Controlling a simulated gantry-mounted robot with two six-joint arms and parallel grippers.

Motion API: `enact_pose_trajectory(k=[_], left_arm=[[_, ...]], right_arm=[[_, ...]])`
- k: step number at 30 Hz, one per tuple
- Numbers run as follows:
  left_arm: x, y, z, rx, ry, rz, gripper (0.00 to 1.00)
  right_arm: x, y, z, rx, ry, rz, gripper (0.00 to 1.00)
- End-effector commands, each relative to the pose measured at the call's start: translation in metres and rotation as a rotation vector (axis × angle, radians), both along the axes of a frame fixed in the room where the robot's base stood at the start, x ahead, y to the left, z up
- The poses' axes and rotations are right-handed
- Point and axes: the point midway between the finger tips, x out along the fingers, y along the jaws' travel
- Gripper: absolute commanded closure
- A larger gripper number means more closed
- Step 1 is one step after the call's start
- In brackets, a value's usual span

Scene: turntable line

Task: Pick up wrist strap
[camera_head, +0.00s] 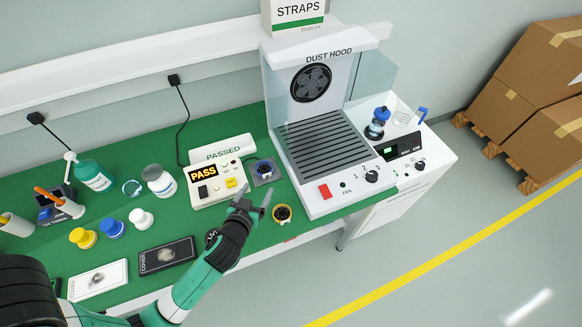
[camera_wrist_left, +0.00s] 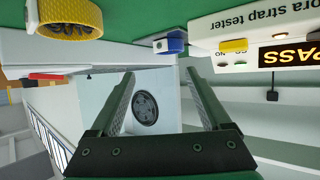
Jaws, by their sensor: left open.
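A rolled yellow wrist strap (camera_head: 282,217) with a dark centre sits on the green bench near its front edge. It also shows at the upper left in the left wrist view (camera_wrist_left: 68,28). A blue rolled strap (camera_head: 264,167) sits on a grey pad beside the tester; a blue item beside the tester also shows in the left wrist view (camera_wrist_left: 170,45). My left gripper (camera_head: 254,202) is open and empty, just left of the yellow strap and in front of the blue one. Its open fingers also show in the left wrist view (camera_wrist_left: 160,80). My right gripper is not in view.
The strap tester (camera_head: 215,187) reads PASS, with a PASSED tray (camera_head: 222,148) behind it. The dust hood (camera_head: 322,150) stands right of the straps. A STRAPS box (camera_head: 297,14) is on the shelf.

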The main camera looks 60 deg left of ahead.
Motion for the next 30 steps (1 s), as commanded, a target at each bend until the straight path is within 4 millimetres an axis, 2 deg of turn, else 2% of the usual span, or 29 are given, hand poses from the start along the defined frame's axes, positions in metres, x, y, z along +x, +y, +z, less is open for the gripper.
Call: enact_pose_trajectory(k=[1,2,6,15,23,30], left_arm=[[-0.01,0.002,0.0,-0.005,0.019,0.011,0.19],[-0.011,0.003,0.0,-0.006,0.021,0.014,0.19],[-0.007,0.006,-0.004,-0.005,0.016,0.016,0.19],[0.027,0.038,-0.027,-0.006,0.014,0.016,0.19],[0.036,0.046,-0.031,-0.004,0.014,0.013,0.19],[0.06,0.071,-0.05,-0.004,0.014,0.016,0.19]], right_arm=[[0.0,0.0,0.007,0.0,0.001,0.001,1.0],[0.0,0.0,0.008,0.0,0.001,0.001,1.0],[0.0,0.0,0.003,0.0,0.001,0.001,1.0],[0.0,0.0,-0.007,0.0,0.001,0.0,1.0],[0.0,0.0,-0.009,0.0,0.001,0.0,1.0],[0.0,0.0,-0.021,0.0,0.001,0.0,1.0]])
